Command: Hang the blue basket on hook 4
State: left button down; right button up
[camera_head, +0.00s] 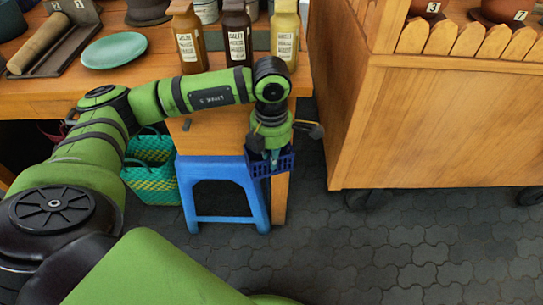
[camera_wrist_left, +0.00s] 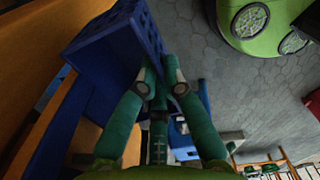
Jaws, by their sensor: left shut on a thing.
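My left gripper (camera_head: 272,152) points down and is shut on the blue basket (camera_head: 268,163), a small dark-blue slotted basket held in the air beside the table leg. In the head view it hangs in front of the right edge of the blue stool. In the left wrist view the basket (camera_wrist_left: 118,38) shows large beyond the fingertips of my left gripper (camera_wrist_left: 163,78). The fingers hide part of it, and the exact grip is hard to see. No hook, and no hook number 4, can be made out in either view. My right gripper is not in view.
A blue stool (camera_head: 221,170) stands close to the basket. Green woven baskets (camera_head: 150,165) are left of it. The wooden table (camera_head: 60,97) carries bottles (camera_head: 237,40) and a green plate (camera_head: 114,50). A wheeled wooden cabinet (camera_head: 440,125) stands at right. The paved floor (camera_head: 400,250) is clear.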

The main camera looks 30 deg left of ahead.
pick_arm(q)
jog(key=shift+w+a+r, duration=0.2)
jog(key=shift+w+a, duration=0.2)
jog(key=shift+w, duration=0.05)
jog(key=c, duration=1.4)
grip_release()
jog(key=shift+o, duration=0.6)
jog(key=shift+w+f, duration=0.1)
jog(key=shift+f, duration=0.15)
jog(key=shift+d+r, duration=0.1)
jog(key=shift+r, duration=0.05)
notch_tip(320, 180, up, 12)
